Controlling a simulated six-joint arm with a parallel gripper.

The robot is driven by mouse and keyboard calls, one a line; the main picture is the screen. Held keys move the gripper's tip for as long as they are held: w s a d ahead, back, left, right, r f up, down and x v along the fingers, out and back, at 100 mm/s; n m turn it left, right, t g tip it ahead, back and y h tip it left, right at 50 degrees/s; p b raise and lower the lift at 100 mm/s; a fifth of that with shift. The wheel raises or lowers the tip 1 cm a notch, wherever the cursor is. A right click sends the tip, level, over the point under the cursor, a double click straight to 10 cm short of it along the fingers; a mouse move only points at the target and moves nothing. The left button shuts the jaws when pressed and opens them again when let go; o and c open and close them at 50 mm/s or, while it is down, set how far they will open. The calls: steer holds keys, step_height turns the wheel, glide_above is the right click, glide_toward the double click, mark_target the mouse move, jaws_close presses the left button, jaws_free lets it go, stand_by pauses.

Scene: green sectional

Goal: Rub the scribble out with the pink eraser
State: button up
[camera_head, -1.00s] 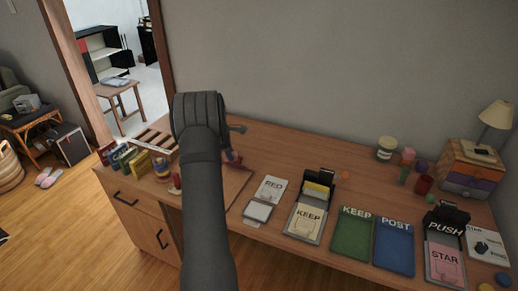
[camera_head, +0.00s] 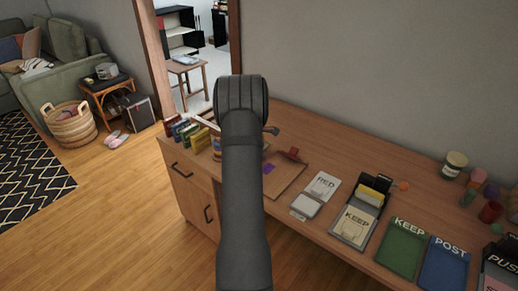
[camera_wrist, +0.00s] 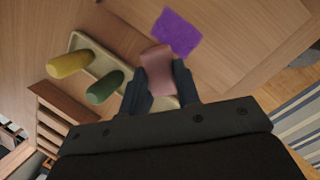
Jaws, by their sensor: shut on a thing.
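The pink eraser (camera_wrist: 157,66) is in the wrist view, held between the two fingers of my gripper (camera_wrist: 160,78), which is shut on it. The scribble (camera_wrist: 175,32) is a solid purple patch on the wooden board, just beyond the eraser's far end in the picture. I cannot tell whether the eraser touches the surface. In the head view the scribble (camera_head: 268,169) shows just right of my arm, on the board (camera_head: 287,181) with a red clip at its top. My arm hides the gripper and eraser there.
A pale tray (camera_wrist: 107,63) with a yellow and a green cylinder lies beside the gripper. Small boxes (camera_head: 187,132) stand at the desk's left end. Cards, a flip stand (camera_head: 352,222) and the green KEEP board (camera_head: 402,247) lie to the right.

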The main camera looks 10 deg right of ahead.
step_height(320, 180, down, 4)
steer(key=shift+r, duration=0.25)
steer(key=shift+s+d+f, duration=0.15)
steer(key=shift+d, duration=0.05)
steer(key=shift+s+d+f, duration=0.1)
steer(key=shift+s+d, duration=0.7)
steer(key=shift+s, duration=0.1)
steer(key=shift+s+d, duration=1.15)
steer(key=shift+d, duration=0.2)
steer(key=shift+w+d, duration=0.25)
steer(key=shift+w, duration=0.05)
steer(key=shift+w+a, duration=0.15)
steer(key=shift+w, duration=0.2)
steer(key=shift+w+a, duration=1.85)
steer(key=shift+a, duration=0.05)
steer(key=shift+w, duration=0.25)
steer(key=shift+w+d, duration=0.3)
steer(key=shift+d, duration=0.05)
steer(key=shift+s+d, duration=2.2)
step_height(320, 180, up, 8)
